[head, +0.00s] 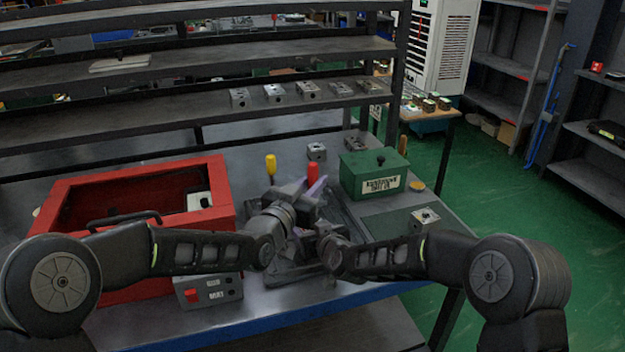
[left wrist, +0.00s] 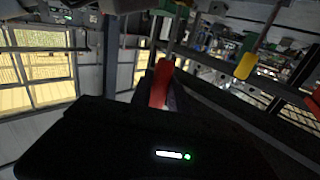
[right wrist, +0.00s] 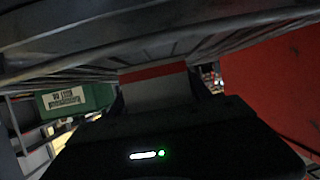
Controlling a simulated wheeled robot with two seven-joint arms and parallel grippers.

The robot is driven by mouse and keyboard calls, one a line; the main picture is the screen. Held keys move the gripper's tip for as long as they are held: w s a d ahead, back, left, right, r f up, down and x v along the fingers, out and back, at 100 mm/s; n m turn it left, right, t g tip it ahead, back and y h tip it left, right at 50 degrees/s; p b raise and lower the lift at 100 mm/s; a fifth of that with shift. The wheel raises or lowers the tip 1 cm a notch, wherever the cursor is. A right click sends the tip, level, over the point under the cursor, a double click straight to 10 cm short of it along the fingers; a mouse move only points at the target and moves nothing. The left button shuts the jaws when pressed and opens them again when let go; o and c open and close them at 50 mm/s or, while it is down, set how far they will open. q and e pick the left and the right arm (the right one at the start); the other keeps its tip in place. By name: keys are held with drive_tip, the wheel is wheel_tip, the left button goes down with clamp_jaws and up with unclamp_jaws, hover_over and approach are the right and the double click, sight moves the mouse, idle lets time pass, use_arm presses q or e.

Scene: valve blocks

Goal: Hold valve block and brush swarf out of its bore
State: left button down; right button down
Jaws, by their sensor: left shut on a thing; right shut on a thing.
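My left gripper (head: 312,188) is shut on a red-handled tool (head: 313,173) above the middle of the bench. In the left wrist view the red handle (left wrist: 160,85) stands between the fingers; its bristle end is hidden, so I cannot tell its relation to any bore. My right gripper (head: 322,232) is low over the bench, just below the left one, and mostly hidden by my arms. In the right wrist view it is shut on a grey block with a red band (right wrist: 155,76). The block's bore is not visible. A yellow-handled tool (head: 270,163) stands behind my left gripper.
An open red cabinet (head: 222,185) stands left, with a grey switch box (head: 208,291) before it. A green box (head: 372,174) stands right. Loose valve blocks sit on the bench back (head: 316,152), on a dark mat (head: 424,217) and along the shelf (head: 274,92).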

use_arm(q)
drive_tip(key=shift+f, duration=1.25)
drive_tip(key=shift+r, duration=0.2)
drive_tip(key=shift+r, duration=1.05)
drive_tip(key=shift+f, duration=0.2)
drive_tip(key=shift+f, duration=1.05)
drive_tip(key=shift+r, duration=0.15)
drive_tip(key=shift+r, duration=1.1)
drive_tip(key=shift+f, duration=0.1)
drive_tip(key=shift+f, duration=1.15)
